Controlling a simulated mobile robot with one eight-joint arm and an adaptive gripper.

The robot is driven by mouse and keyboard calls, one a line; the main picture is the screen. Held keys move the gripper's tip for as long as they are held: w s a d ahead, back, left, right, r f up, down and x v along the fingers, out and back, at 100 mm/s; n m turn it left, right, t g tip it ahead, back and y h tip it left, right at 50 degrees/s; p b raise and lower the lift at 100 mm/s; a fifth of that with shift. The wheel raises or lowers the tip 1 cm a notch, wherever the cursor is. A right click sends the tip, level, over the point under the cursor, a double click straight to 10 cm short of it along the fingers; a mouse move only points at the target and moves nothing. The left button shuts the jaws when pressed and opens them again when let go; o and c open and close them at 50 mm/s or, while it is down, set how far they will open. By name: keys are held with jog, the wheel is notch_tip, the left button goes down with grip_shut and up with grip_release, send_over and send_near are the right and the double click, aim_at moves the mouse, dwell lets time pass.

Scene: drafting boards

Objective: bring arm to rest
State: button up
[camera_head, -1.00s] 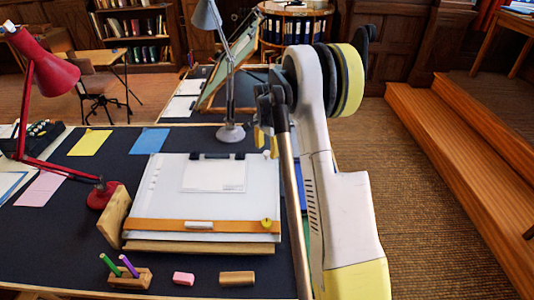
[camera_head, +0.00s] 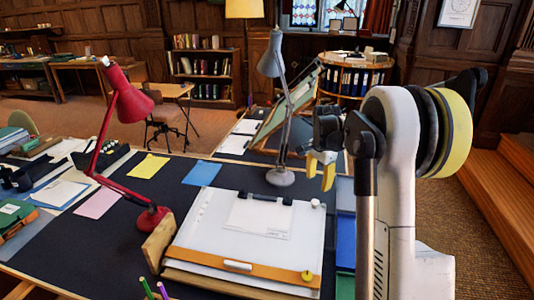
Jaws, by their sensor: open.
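My arm rises at the right of the head view, folded, with its yellow-ringed joint at the top. My gripper (camera_head: 321,170) hangs at the left of the arm, above the far right part of the desk. Its two yellow fingers point down and stand apart, with nothing between them. The gripper appears clear of the drawing board (camera_head: 205,230) below and to its left. Part of the desk behind the arm is hidden.
A red lamp (camera_head: 129,105) stands left of the drawing board. A grey lamp (camera_head: 280,177) stands behind the board, close to my gripper in the picture. Wooden steps (camera_head: 500,205) lie at the right. Carpeted floor (camera_head: 440,215) shows between the arm and the steps.

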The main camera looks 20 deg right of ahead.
jog(key=s+a+r+n+t, duration=0.1)
jog(key=s+a+r+n, duration=0.4)
jog(key=a, duration=0.4)
jog(key=s+a+r+n+t, duration=0.25)
jog(key=s+a+r, duration=0.35)
jog(key=a, duration=0.3)
jog(key=s+a+f+n+t, duration=0.1)
jog(key=s+a+n, duration=0.3)
jog(key=s, duration=0.4)
jog(key=s+a+f+n+t+y, duration=0.1)
jog(key=s+a+f+n, duration=0.1)
jog(key=s+a+n, duration=0.3)
jog(key=s+a, duration=0.2)
jog(key=shift+s+a+f, duration=0.15)
jog(key=shift+s+a, duration=0.1)
jog(key=shift+s, duration=0.15)
